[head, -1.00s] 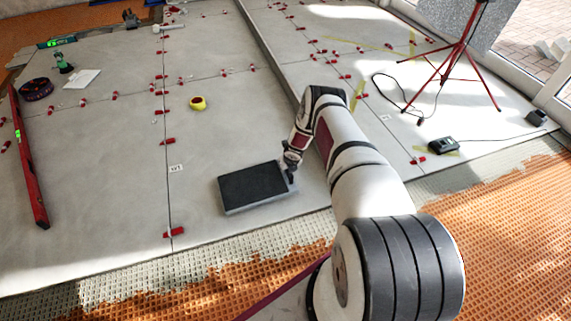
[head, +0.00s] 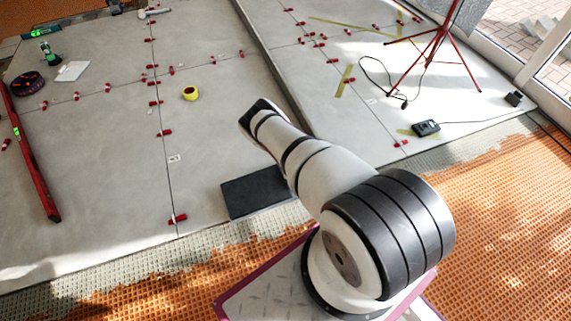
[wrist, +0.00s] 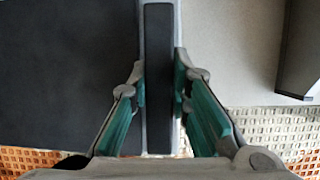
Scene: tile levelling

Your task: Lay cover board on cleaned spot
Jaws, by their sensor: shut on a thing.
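The cover board (head: 252,192) is a flat, near-black rectangle at the front edge of the grey tiles in the head view, its right part hidden behind my arm. In the wrist view the board's dark face (wrist: 65,75) fills the left side. My gripper (wrist: 160,70) has one finger on each side of a dark upright bar with grey borders along the board's right side, and is shut on it. In the head view my gripper is hidden by my arm. I cannot tell whether the board rests fully on the tile, nor make out the cleaned spot.
Red clips (head: 178,219) line the tile joints. A yellow tape roll (head: 190,93) lies behind the board. A long red level (head: 35,165) is at left; a red tripod (head: 435,45) and a black device (head: 426,128) are at right. Orange matting (head: 500,220) borders the tiles in front.

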